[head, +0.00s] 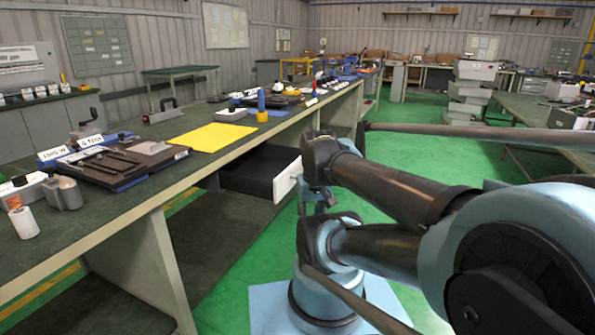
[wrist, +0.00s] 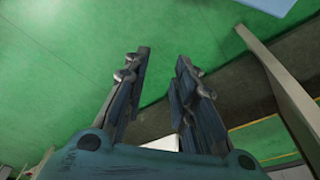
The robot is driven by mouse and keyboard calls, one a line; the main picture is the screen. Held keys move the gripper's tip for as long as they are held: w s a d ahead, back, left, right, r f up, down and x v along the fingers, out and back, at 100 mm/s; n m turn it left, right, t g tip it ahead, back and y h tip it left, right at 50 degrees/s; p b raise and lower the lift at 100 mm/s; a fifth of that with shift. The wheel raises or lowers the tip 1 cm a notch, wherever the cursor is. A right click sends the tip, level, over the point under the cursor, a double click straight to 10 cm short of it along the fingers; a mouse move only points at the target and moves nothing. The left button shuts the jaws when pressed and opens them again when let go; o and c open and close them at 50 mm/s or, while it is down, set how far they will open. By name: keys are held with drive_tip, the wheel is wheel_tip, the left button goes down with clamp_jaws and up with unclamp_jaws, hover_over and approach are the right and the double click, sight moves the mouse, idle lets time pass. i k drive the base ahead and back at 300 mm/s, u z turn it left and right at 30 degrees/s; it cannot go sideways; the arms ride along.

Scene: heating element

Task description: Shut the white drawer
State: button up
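The white drawer (head: 287,180) is pulled out from under the long workbench in the head view. Its white front faces right, and its dark inside shows behind it. My arm's dark joint is close to the front's right side and partly covers that area. My gripper (wrist: 163,58) shows in the wrist view with its two fingers apart and nothing between the tips, green floor beyond them. A small white patch shows low between the fingers; I cannot tell what it is. In the head view I cannot make out the fingers clearly, nor whether they touch the drawer.
The workbench (head: 105,205) carries a yellow sheet (head: 213,137), a black-and-blue fixture and several tools. Its pale side panel (head: 163,262) stands left of the drawer; a pale panel (wrist: 280,90) also shows in the wrist view. Green floor (head: 425,150) is open behind my arm.

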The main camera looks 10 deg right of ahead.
sight(267, 171)
drive_tip(key=u, duration=0.65)
drive_tip(key=k, duration=1)
drive_tip(key=z, duration=0.7)
drive_tip(key=i, duration=1)
drive_tip(key=u, duration=0.1)
